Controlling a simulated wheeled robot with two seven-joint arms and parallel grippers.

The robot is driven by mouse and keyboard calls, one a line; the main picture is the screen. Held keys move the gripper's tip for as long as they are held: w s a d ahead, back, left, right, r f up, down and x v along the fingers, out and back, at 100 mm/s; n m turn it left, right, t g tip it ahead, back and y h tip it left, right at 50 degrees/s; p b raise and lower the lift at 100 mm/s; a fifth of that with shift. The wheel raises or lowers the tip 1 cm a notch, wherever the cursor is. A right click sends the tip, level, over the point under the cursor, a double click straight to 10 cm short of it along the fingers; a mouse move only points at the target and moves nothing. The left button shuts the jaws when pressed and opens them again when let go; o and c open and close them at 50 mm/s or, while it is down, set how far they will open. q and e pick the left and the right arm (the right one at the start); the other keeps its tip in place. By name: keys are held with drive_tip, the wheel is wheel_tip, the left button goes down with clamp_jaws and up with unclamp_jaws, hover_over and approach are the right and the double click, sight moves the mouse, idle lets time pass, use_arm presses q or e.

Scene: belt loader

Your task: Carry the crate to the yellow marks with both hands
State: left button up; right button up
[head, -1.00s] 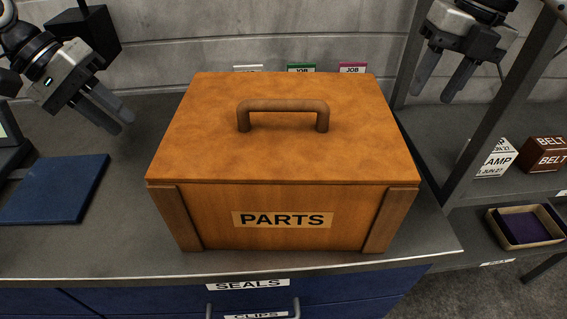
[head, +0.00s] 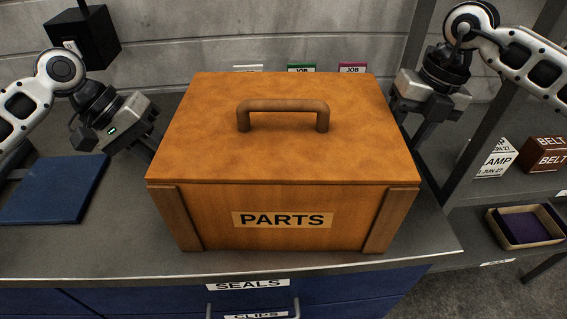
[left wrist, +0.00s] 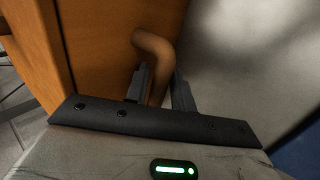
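The orange-brown wooden crate (head: 285,130), labelled PARTS, stands on the grey bench with its lid shut and a brown handle (head: 283,106) on top. My left gripper (head: 147,146) is at its left side, fingertips partly hidden behind the crate. In the left wrist view a brown side handle (left wrist: 155,60) of the crate lies between the fingers of my left gripper (left wrist: 160,85), which look apart, not clamped. My right gripper (head: 418,128) is down beside the crate's right side. Its fingers are partly hidden, and any handle there is hidden. No yellow marks show.
A blue mat (head: 55,190) lies left of the crate. A dark box (head: 82,38) is on the back wall. A shelf rack (head: 470,110) stands at the right, with small boxes (head: 493,158) and a tray (head: 525,226). The bench's front edge is just before the crate.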

use_arm(q)
clamp_jaws()
use_arm(e)
drive_tip(key=c, duration=0.5)
clamp_jaws()
use_arm(q)
drive_tip(key=shift+r, duration=0.1)
use_arm(e)
drive_tip(key=shift+r, duration=0.1)
use_arm(q)
drive_tip(key=shift+w+r, duration=0.15)
drive_tip(key=shift+r, duration=0.05)
use_arm(e)
drive_tip(key=shift+w+r, duration=0.1)
drive_tip(key=shift+r, duration=0.1)
